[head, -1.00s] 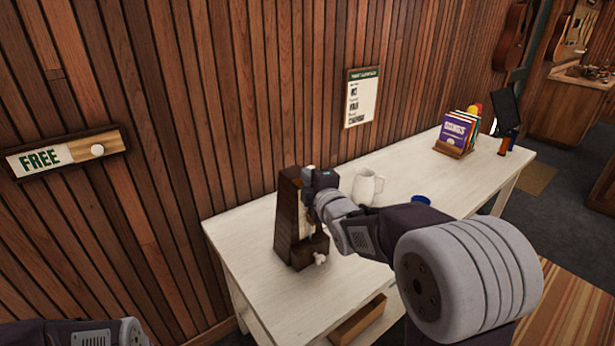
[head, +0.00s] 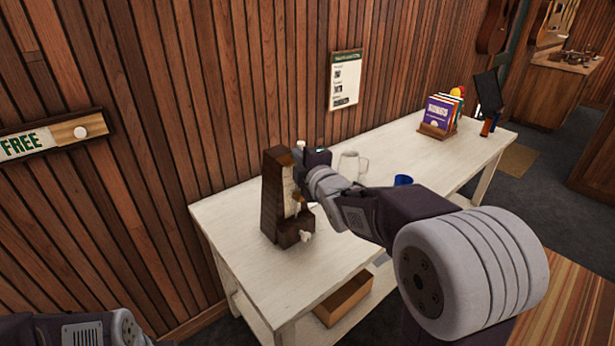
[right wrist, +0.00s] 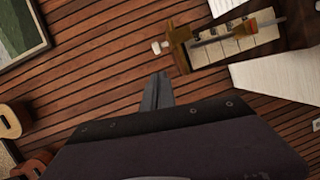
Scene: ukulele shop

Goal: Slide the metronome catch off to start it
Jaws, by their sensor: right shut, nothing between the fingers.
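The metronome (head: 273,205) is a dark brown tapered case standing upright near the left end of the white table. Its pale scale and pendulum rod show at the front, and a white knob (head: 300,146) shows at its top. In the right wrist view the brown catch (right wrist: 180,45) lies across the top end of the rod, with the white knob (right wrist: 157,47) at its left end. My right gripper (head: 302,160) is by the metronome's top; in the wrist view its closed, empty fingers (right wrist: 160,78) appear short of the knob. My left gripper is out of view.
On the white table (head: 265,288), a white mug (head: 350,165) and a blue cup (head: 403,180) stand behind my right arm. A book rack (head: 437,133) stands farther right. The plank wall (head: 215,100) is close behind the metronome. The table's left front is clear.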

